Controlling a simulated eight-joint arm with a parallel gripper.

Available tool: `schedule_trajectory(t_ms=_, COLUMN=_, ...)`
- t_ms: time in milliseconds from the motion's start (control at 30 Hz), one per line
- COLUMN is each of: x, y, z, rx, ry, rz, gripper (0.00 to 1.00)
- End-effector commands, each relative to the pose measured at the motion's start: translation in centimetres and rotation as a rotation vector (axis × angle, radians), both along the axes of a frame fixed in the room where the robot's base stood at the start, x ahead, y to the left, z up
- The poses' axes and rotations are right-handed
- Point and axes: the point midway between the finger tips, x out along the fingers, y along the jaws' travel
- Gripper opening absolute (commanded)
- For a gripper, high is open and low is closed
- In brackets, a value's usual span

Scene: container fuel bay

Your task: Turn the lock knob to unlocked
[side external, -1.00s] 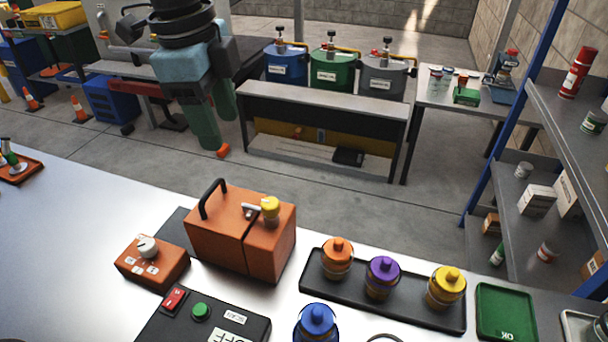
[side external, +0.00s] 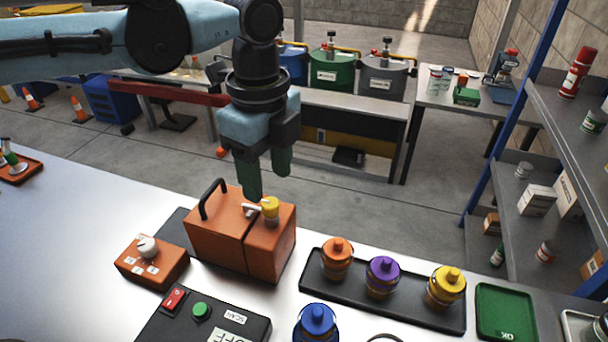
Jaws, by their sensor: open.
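A white knob (side external: 148,246) sits on top of a small orange box (side external: 143,272) at the left of the bench. Small white labels lie on the box in front of the knob; they are too small to read. Right of it stands a larger orange case (side external: 217,243) with a black handle (side external: 206,199), a small pale lever (side external: 252,210) and a yellow-capped piece (side external: 270,208) on top. My gripper (side external: 267,178) is open and empty, pointing down over the case near the lever and yellow cap. I cannot tell whether its fingers touch anything.
A black panel (side external: 240,325) with a red switch and a green button lies in front. A black tray (side external: 318,289) holds orange, purple and yellow jars at right. A blue jar (side external: 317,325) stands at the front.

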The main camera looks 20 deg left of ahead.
Motion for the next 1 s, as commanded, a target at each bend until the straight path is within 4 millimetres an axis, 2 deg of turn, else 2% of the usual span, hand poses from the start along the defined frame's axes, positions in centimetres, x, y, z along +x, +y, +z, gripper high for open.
schedule_trajectory(t_ms=100, x=0.0, y=0.0, z=-1.9, rx=0.0, ry=0.0, rz=0.001, gripper=0.54)
schedule_trajectory(t_ms=300, x=0.0, y=0.0, z=-4.0, rx=0.0, ry=0.0, rz=0.001, gripper=0.54)
schedule_trajectory(t_ms=733, x=0.0, y=0.0, z=-4.7, rx=0.0, ry=0.0, rz=0.001, gripper=0.54)
schedule_trajectory(t_ms=1000, x=0.0, y=0.0, z=-4.7, rx=0.0, ry=0.0, rz=0.001, gripper=0.14)
